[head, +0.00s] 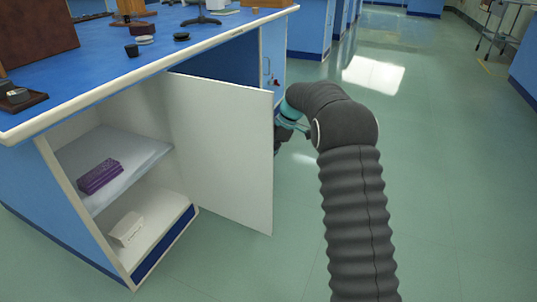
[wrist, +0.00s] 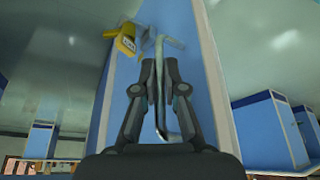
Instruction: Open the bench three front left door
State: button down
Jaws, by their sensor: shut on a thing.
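The bench door (head: 225,155) stands swung wide open, its white inner face toward the head camera. My gripper (head: 279,138) is at the door's free edge on the outer side, partly hidden by the door. In the wrist view the door's blue outer face (wrist: 122,85) fills the middle. A metal bar handle (wrist: 160,95) runs between my gripper's two fingers (wrist: 160,72), which are shut on it. The open cabinet (head: 120,150) shows a shelf inside.
A purple box (head: 99,176) lies on the cabinet shelf and a white box (head: 126,229) on its floor. The blue benchtop (head: 110,65) holds small dark pieces and stands. A yellow tagged item (wrist: 125,42) shows near the handle. Green floor (head: 450,200) is clear at right.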

jog(key=shift+w+d, duration=0.15)
jog(key=shift+w, duration=0.6)
jog(key=c, duration=1.2)
grip_release()
jog(key=shift+a, duration=0.2)
jog(key=shift+c, duration=0.2)
jog(key=shift+d, duration=0.35)
jog(key=shift+r, duration=0.1)
jog(key=v, duration=1.1)
jog(key=shift+d+r, duration=0.25)
jog(key=shift+r, duration=0.1)
